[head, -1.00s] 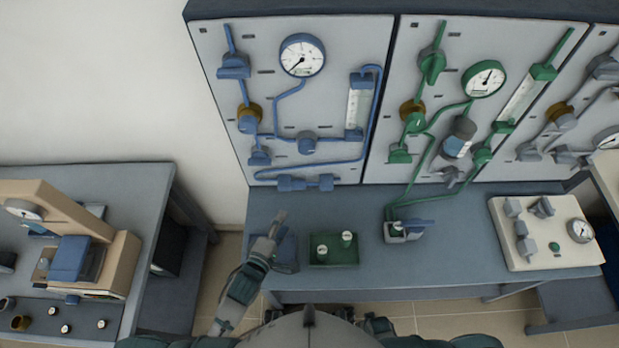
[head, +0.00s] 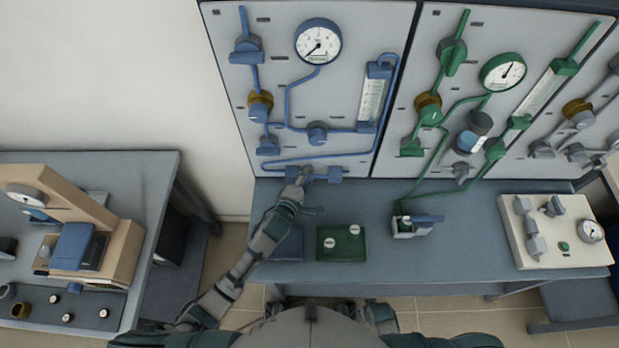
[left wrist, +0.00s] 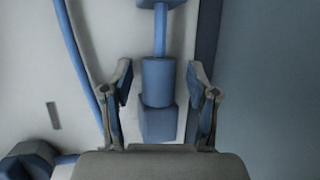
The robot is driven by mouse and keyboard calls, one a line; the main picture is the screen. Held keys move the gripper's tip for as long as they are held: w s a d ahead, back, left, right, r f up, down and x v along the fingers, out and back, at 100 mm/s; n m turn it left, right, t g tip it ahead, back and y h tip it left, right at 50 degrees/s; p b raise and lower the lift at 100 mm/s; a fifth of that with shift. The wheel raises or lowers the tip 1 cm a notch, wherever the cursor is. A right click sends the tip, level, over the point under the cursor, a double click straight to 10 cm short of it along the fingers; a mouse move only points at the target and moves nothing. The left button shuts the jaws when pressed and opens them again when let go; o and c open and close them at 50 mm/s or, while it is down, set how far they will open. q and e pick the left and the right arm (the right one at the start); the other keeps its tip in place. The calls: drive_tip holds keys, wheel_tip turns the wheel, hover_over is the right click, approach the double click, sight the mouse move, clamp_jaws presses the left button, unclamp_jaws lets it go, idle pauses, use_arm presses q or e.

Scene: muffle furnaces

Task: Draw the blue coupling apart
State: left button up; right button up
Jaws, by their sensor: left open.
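The blue coupling (head: 329,173) lies level along the bottom edge of the blue panel, in line with the blue pipe. My left gripper (head: 304,172) is at the coupling and covers its middle in the head view. In the left wrist view the coupling shows as a blue cylinder (left wrist: 158,82) with a squarer blue block below it. The open fingers of the left gripper (left wrist: 163,85) stand one on each side of it, with gaps visible on both sides. Whether they reach around its depth I cannot tell. My right gripper is not in view.
A white gauge box (head: 545,250) is at the right. A blue gauge (head: 318,41) and valves are above the coupling.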

use_arm(q)
drive_tip(key=shift+a, duration=1.1)
drive_tip(key=shift+c, duration=0.2)
drive_tip(key=shift+d, duration=0.15)
drive_tip(key=c, duration=0.4)
drive_tip(key=shift+d, duration=1)
clamp_jaws()
drive_tip(key=shift+d, duration=0.95)
drive_tip(key=shift+f, duration=0.1)
drive_tip(key=shift+d, duration=0.2)
unclamp_jaws()
drive_tip(key=shift+s+d, duration=0.15)
drive_tip(key=shift+d, duration=0.05)
drive_tip(key=o, duration=0.4)
drive_tip(key=shift+d, duration=0.2)
drive_tip(key=shift+o, duration=0.2)
drive_tip(key=shift+w+d, duration=0.2)
drive_tip(key=shift+d, duration=0.05)
drive_tip(key=shift+s+a, duration=0.15)
drive_tip(key=shift+a, duration=0.05)
drive_tip(key=v, duration=1.1)
drive_tip(key=shift+s, duration=0.25)
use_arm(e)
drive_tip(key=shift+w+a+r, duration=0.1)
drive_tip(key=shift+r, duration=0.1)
